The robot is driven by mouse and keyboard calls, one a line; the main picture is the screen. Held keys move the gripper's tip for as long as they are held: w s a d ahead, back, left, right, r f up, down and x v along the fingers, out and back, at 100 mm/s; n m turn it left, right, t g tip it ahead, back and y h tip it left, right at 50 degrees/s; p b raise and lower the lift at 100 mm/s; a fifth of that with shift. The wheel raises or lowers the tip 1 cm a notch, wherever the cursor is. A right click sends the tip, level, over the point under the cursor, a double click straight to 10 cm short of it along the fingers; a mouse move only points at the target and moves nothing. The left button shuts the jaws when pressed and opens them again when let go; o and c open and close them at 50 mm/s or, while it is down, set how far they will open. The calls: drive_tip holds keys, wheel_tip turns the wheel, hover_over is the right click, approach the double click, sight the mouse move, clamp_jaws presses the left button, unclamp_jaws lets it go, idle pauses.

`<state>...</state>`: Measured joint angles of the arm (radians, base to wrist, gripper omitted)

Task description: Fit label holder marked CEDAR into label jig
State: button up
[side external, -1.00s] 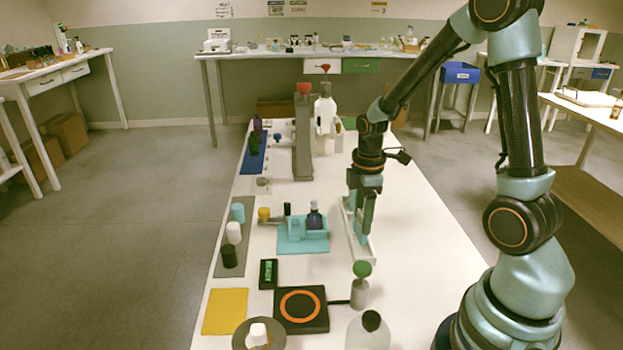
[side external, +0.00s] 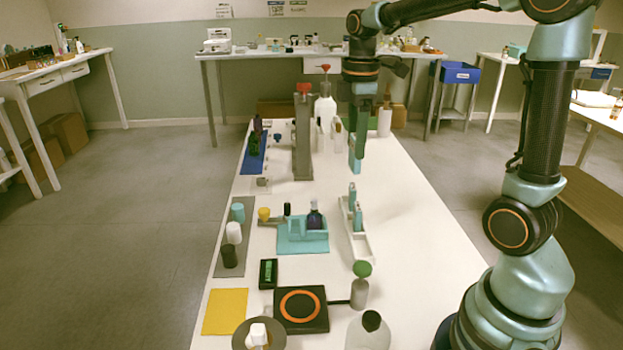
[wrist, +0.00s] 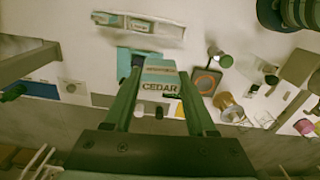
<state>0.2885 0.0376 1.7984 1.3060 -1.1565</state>
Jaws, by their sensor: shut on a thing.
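My gripper (side external: 358,158) is raised above the table, shut on a teal label holder (side external: 354,161). In the wrist view my gripper (wrist: 160,92) has the holder (wrist: 160,78) between its two fingers, and its face reads CEDAR. The teal label jig (side external: 303,246) sits at the table's middle with a dark bottle (side external: 315,216) in it. In the wrist view the jig (wrist: 124,62) is partly hidden by the held holder and my fingers. A white tray (side external: 362,246) right of the jig carries other teal label holders (side external: 357,216), standing upright.
A grey post (side external: 303,150) and a white pump bottle (side external: 325,110) stand behind the jig. A black pad with an orange ring (side external: 300,308) and a green-topped bottle (side external: 360,292) are in front. The table right of the tray is clear.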

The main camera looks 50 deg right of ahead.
hover_over(302, 230)
drive_tip(key=w+m, duration=0.1)
drive_tip(key=f, duration=2)
drive_tip(key=shift+w+a+f, duration=0.15)
drive_tip(key=shift+w+a, duration=0.05)
drive_tip(key=shift+a, duration=0.15)
drive_tip(key=shift+f, duration=0.15)
drive_tip(key=o, duration=1.4)
drive_tip(key=shift+c, duration=0.2)
